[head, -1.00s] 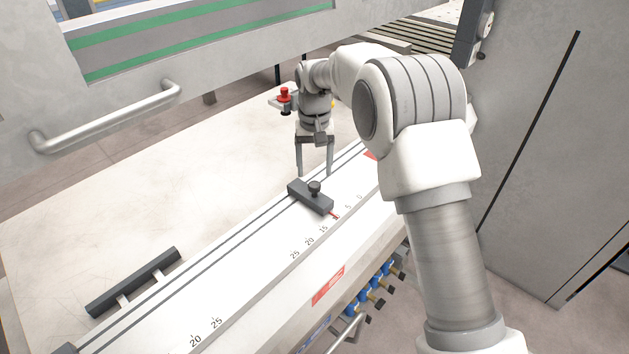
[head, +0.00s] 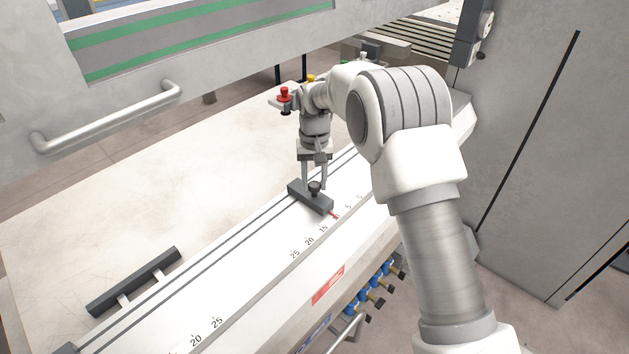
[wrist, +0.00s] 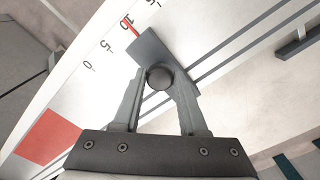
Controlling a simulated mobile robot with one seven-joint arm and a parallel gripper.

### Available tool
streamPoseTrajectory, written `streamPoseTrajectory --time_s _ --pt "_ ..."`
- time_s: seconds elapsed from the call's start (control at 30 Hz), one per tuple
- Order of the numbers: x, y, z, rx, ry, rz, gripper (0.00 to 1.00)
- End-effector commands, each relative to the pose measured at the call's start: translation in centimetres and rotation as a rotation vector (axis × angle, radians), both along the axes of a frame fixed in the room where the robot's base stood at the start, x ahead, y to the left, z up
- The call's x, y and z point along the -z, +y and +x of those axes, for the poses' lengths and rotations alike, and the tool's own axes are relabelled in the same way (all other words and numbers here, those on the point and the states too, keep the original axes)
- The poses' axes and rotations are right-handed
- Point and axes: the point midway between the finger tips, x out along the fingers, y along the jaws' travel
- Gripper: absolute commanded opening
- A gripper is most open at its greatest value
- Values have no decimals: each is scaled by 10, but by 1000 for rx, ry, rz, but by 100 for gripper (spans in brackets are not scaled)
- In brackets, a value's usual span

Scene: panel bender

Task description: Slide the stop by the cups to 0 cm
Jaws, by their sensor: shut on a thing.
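The dark grey stop (head: 303,196) sits across the white scale rail (head: 250,270) and carries a round black knob (head: 315,187). In the wrist view the stop (wrist: 157,50) has a red pointer (wrist: 131,27) close to the 10 mark. The 5 and 0 marks (wrist: 88,65) lie further along, to the lower left there. My gripper (head: 314,183) is down at the stop, its fingers shut on the knob. The wrist view shows the knob (wrist: 159,78) between the two fingers.
The rail toward 0 looks clear, with a red patch (wrist: 50,137) past the 0 mark. A black bar (head: 133,283) lies by the rail at lower left. Several blue fittings (head: 367,293) sit below the front edge. A red button (head: 285,93) stands behind my gripper.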

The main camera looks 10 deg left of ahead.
Motion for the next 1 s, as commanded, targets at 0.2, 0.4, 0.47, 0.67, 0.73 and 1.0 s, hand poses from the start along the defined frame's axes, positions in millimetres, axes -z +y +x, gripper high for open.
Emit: streamPoseTrajectory --time_s 0.2,0.4,0.47,0.67,0.73,1.0 --pt "-1 0 0 0 -1 1 0" --pt "-1 0 0 0 -1 1 0" --pt "-1 0 0 0 -1 1 0" --pt "-1 1 0 0 -1 1 0" --pt "-1 1 0 0 -1 1 0" --pt "-1 1 0 0 -2 1 0"
